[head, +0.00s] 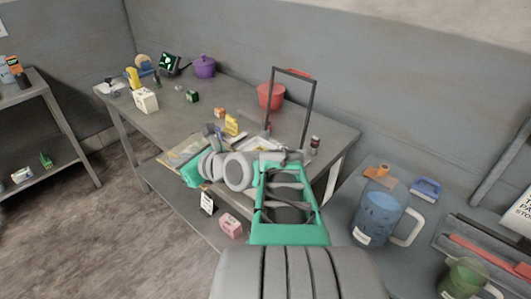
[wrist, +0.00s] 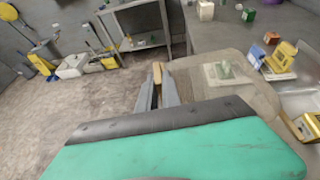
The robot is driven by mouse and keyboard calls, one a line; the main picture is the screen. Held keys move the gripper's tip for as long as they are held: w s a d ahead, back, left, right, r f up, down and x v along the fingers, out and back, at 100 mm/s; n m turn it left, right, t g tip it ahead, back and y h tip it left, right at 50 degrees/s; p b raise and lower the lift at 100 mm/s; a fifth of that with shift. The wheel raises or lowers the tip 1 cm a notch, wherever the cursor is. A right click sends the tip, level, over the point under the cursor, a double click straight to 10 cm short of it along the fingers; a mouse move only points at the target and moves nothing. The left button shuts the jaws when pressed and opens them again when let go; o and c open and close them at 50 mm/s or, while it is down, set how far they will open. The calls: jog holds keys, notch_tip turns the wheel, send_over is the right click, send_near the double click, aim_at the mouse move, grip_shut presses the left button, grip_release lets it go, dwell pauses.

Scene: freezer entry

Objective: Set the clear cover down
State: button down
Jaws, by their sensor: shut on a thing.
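The clear cover (wrist: 190,78) is a see-through, tan-tinted panel with rounded corners in the wrist view. It lies over the near edge of the grey table, and the table and a pale green thing show through it. My gripper (wrist: 157,84) is shut on its left edge. In the head view the cover (head: 178,158) seems to show as a yellowish sheet at the table's front edge, beside my green gripper housing. The fingertips are hidden there. I cannot tell whether the cover touches the table.
The grey table (head: 125,98) bears a purple pot (head: 204,66), a red bucket (head: 271,97), a yellow thing (head: 232,125) and a pale tray (wrist: 305,92). A tall dark handle frame (head: 314,110) stands near its right end. A blue jug (head: 378,216) stands on the right surface.

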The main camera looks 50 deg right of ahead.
jog(key=s+d+r+m+h+p, duration=0.1)
jog(key=s+d+r+h, duration=0.1)
jog(key=s+d+r, duration=0.5)
jog(key=shift+m, duration=0.3)
jog(key=d+f, duration=0.2)
jog(key=d, duration=0.1)
jog(key=w+d+f, duration=0.1)
jog(key=d, duration=0.2)
jog(key=w+d+f, duration=0.1)
jog(key=d+f, duration=0.1)
jog(key=d, duration=0.1)
jog(key=shift+w+d+f, duration=0.15)
jog(key=shift+w+f, duration=0.05)
jog(key=shift+f, duration=0.1)
jog(key=d+f, duration=0.1)
jog(key=f, duration=0.1)
jog(key=d+f, duration=0.1)
jog(key=f, duration=0.2)
jog(key=w+d+f, duration=0.1)
jog(key=f, duration=0.1)
jog(key=shift+w+d+f, duration=0.1)
jog(key=shift+d+f, duration=0.05)
jog(key=shift+d, duration=0.2)
jog(key=shift+f, duration=0.1)
jog(key=shift+f, duration=0.1)
jog(key=shift+f, duration=0.5)
